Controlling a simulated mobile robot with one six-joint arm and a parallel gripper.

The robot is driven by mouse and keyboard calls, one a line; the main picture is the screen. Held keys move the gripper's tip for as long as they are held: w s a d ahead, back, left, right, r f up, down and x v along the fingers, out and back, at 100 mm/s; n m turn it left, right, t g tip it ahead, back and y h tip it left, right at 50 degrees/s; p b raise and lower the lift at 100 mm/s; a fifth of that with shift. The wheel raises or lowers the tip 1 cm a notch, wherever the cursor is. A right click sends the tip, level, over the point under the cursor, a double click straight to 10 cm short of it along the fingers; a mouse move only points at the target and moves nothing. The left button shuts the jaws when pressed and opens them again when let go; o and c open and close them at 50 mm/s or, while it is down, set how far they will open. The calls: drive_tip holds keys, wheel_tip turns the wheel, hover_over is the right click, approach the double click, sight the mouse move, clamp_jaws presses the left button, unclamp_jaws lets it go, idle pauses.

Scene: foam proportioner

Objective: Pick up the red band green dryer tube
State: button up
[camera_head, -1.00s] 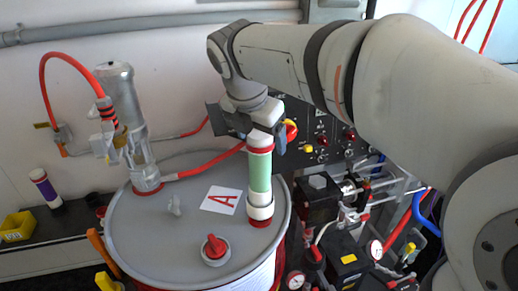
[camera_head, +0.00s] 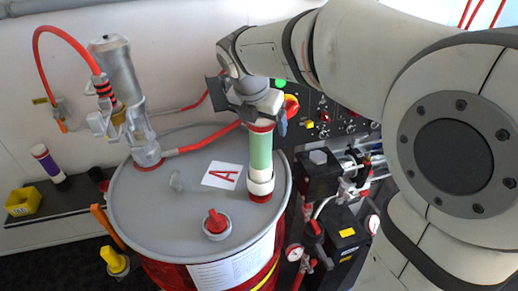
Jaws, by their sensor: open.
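The green dryer tube (camera_head: 260,153) stands upright on the right side of the grey drum lid (camera_head: 150,222). It has a red band near its top and a white collar with a red ring at its foot. My gripper (camera_head: 263,117) is open at the tube's top end. One dark finger shows left of the top and one right of it. The fingers and gripper body partly hide the top of the tube. I cannot tell whether either finger touches it.
A metal pump (camera_head: 125,95) with a red hose stands at the lid's back left. Valves and gauges (camera_head: 320,190) crowd the right. A purple-banded tube (camera_head: 47,163) stands at far left.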

drive_tip(key=c, duration=1.7)
